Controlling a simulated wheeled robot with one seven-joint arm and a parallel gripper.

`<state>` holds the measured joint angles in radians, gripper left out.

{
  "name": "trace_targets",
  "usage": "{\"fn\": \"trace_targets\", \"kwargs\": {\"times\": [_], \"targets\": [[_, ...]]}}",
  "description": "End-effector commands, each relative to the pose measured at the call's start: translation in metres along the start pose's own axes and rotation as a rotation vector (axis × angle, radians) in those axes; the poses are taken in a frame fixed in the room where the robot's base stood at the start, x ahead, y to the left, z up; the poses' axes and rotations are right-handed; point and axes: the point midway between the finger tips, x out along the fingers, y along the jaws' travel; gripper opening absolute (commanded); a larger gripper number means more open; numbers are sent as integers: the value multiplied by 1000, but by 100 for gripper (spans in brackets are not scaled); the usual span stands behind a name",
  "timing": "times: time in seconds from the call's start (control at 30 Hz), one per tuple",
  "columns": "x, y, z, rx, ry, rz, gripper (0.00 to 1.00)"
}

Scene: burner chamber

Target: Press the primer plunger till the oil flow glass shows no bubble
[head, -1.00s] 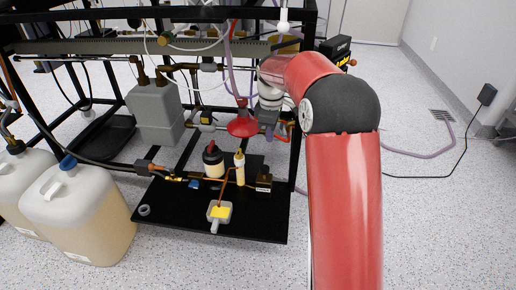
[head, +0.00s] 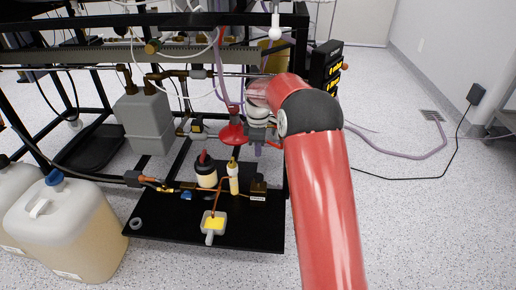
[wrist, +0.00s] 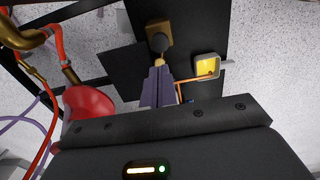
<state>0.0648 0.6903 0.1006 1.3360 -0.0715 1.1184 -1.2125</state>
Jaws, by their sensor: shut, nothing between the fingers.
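My gripper (head: 257,152) has its purple-grey fingers together, pointing down above the black base plate (head: 175,226). In the wrist view the closed fingers (wrist: 157,72) end close to a round black knob, apparently the primer plunger (wrist: 158,42), on a brown-topped block. I cannot tell whether they touch. In the head view that block (head: 258,188) is small and dark with a pale label. A yellow upright tube (head: 233,180) stands left of it. A grey-framed yellow window (head: 213,223), possibly the oil flow glass, lies in front; it also shows in the wrist view (wrist: 207,67). A bubble cannot be made out.
A white bottle with a dark top (head: 206,176) stands left of the tube. A red round part (head: 231,134) sits beside my gripper on the black rack. Large jugs (head: 75,225) stand at left.

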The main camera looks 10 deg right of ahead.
Motion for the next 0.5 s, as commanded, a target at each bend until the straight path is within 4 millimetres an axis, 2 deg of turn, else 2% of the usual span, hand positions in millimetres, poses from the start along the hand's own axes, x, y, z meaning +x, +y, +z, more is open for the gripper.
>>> {"fn": "trace_targets", "kwargs": {"times": [0.03,0.2,0.33,0.5], "targets": [[15,-1,0,-1,-2,-5,0],[52,-1,0,-1,-1,-4,0],[75,-1,0,0,-1,-3,0],[94,-1,0,0,0,-2,0]]}}
